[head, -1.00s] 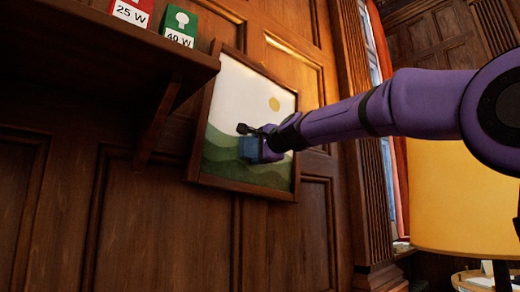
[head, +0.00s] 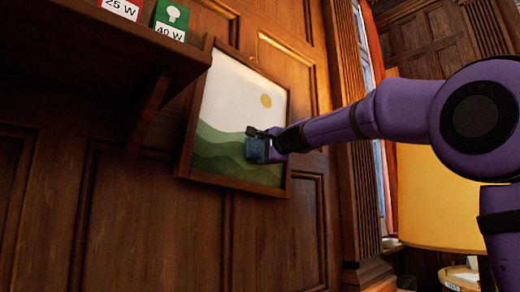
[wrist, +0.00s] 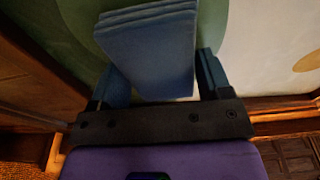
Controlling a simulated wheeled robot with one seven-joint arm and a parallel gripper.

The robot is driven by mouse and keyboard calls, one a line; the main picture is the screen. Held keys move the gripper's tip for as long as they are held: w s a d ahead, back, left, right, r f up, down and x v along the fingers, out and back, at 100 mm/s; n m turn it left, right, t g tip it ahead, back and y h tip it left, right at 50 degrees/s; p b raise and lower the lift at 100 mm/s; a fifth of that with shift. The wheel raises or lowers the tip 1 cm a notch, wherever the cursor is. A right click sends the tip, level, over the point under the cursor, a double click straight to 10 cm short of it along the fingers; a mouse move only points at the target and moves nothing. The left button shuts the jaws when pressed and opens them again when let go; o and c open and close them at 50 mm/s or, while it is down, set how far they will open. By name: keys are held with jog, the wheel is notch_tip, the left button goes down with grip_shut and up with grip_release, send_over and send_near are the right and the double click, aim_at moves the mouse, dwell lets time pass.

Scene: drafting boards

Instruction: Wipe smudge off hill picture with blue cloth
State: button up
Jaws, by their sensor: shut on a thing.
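The hill picture (head: 224,110) hangs on the wood-panelled wall in a brown frame, with green hills, a pale sky and a yellow sun. My gripper (head: 262,146) is in front of its right lower part. It is shut on the folded blue cloth (head: 256,150), which is at or very near the picture's surface. In the wrist view the cloth (wrist: 150,50) sits between the two fingers, against the green and pale picture. I see no smudge on the visible surface; the part behind the cloth and gripper is hidden.
A wooden shelf (head: 110,62) juts out at the upper left with a red box (head: 121,8) and a green box (head: 171,18) on it. A yellow lampshade (head: 440,205) stands at the right, near my arm. The wall below the picture is clear.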

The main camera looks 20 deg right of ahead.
aim_at(247, 146)
jog(key=shift+w+d+f, duration=0.1)
jog(key=shift+w+d, duration=0.1)
jog(key=shift+d, duration=0.25)
jog(key=shift+w+d+f, duration=0.1)
jog(key=shift+w+d, duration=0.05)
jog(key=shift+d, duration=0.3)
jog(key=shift+a, duration=0.1)
jog(key=shift+s+a+r, duration=0.15)
jog(key=shift+s+a, duration=0.25)
jog(key=shift+a, duration=0.4)
jog(key=shift+s+a+r, duration=0.15)
jog(key=shift+s+a, duration=0.25)
jog(key=shift+a, duration=0.4)
jog(key=shift+s+a+r, duration=0.1)
jog(key=shift+s+a, duration=0.2)
jog(key=shift+a, duration=0.6)
jog(key=shift+s+a+r, duration=0.1)
jog(key=shift+s+a, duration=0.2)
jog(key=shift+a, duration=0.6)
jog(key=shift+d+v, duration=0.2)
jog(key=shift+v, duration=1.25)
jog(key=shift+d+v, duration=0.25)
jog(key=shift+v, duration=1.25)
jog(key=shift+d+v, duration=0.25)
jog(key=shift+v, duration=1.15)
